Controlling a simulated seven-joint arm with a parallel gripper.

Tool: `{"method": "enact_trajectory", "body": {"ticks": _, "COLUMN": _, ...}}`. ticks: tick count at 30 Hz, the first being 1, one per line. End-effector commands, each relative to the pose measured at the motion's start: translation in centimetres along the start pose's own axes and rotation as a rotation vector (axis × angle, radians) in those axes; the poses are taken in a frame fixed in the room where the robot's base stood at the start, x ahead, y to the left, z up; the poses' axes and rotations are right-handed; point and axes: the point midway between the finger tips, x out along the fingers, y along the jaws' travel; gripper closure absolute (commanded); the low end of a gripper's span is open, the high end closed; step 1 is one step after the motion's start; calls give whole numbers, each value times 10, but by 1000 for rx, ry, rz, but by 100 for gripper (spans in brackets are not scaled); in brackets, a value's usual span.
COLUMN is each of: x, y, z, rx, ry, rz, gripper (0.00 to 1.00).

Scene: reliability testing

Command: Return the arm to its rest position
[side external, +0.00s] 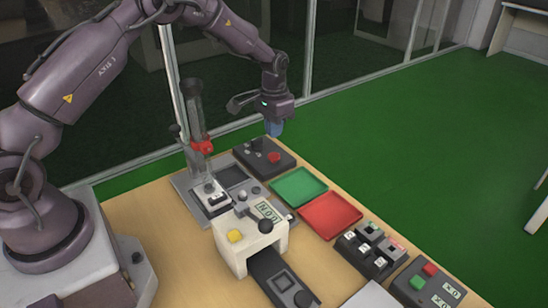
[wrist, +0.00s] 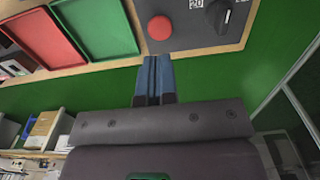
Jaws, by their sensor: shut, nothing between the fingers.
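My gripper (side external: 274,128) hangs in the air above the back edge of the table, over the dark control box (side external: 262,155) with a red button. Its blue fingers point down, are together and hold nothing. In the wrist view my gripper (wrist: 155,62) shows its blue fingers side by side, with the red button (wrist: 160,28) and a dark knob (wrist: 218,14) of that box beyond their tips. The fingers look apart from the box. My arm reaches in from the left, bent over the table.
A green tray (side external: 299,187) and a red tray (side external: 330,215) lie in front of the box. A clear tube stand (side external: 199,125), a white machine (side external: 240,240) with a chute, a block of switches (side external: 370,248) and a button box (side external: 427,285) crowd the table. Glass panels stand behind.

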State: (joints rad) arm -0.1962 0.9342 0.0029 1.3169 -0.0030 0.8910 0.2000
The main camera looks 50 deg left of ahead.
Motion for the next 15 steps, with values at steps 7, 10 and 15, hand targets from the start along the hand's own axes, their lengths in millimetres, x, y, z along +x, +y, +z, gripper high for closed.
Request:
{"method": "enact_trajectory", "body": {"ticks": 7, "x": -31, "y": 7, "z": 4, "rx": 2, "ry": 30, "rz": -5, "gripper": 100}}
{"method": "enact_trajectory", "body": {"ticks": 10, "x": -72, "y": 16, "z": 15, "rx": 2, "ry": 70, "rz": -12, "gripper": 100}}
{"method": "enact_trajectory", "body": {"ticks": 15, "x": -147, "y": 38, "z": 53, "rx": 2, "ry": 150, "rz": -20, "gripper": 100}}
